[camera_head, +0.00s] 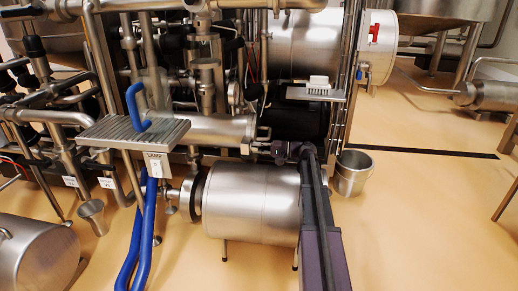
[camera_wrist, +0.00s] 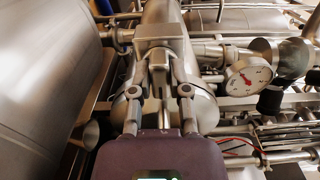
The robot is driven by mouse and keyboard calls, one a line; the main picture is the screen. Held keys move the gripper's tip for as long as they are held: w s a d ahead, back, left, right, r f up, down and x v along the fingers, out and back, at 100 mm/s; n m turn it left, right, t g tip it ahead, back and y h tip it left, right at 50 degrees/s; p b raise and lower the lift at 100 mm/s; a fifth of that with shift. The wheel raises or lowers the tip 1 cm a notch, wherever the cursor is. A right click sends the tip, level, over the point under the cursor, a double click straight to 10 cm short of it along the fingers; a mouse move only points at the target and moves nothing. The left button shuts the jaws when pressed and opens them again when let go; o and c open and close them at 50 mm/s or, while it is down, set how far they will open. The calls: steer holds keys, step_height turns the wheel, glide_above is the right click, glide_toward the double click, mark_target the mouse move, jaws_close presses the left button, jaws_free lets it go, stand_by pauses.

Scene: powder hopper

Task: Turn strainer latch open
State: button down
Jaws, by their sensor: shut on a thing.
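The strainer appears to be the horizontal steel cylinder (camera_head: 215,129) at the middle of the head view. Its latch (camera_wrist: 158,58) is a small grey metal piece below a square metal block, upper middle of the wrist view. My gripper (camera_wrist: 159,75) has one finger on each side of the latch and is shut on it. In the head view my gripper (camera_head: 262,149) reaches the right end of the cylinder, above a large steel drum. The latch is too small there to tell its angle, and my fingers partly hide it.
A slatted tray (camera_head: 105,130) with a blue hose (camera_head: 143,230) stands left, and a steel bucket (camera_head: 353,174) right. The large drum (camera_head: 250,205) lies below my gripper. A pressure gauge (camera_wrist: 248,76) and pipes crowd the right of the wrist view. Open floor lies far right.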

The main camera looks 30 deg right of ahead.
steer(key=shift+a, duration=0.2)
steer(key=c, duration=0.6)
jaws_free()
steer(key=shift+d, duration=0.1)
steer(key=shift+d, duration=0.15)
steer(key=v, duration=1.1)
steer(key=shift+s+d, duration=0.25)
steer(key=shift+s, duration=0.05)
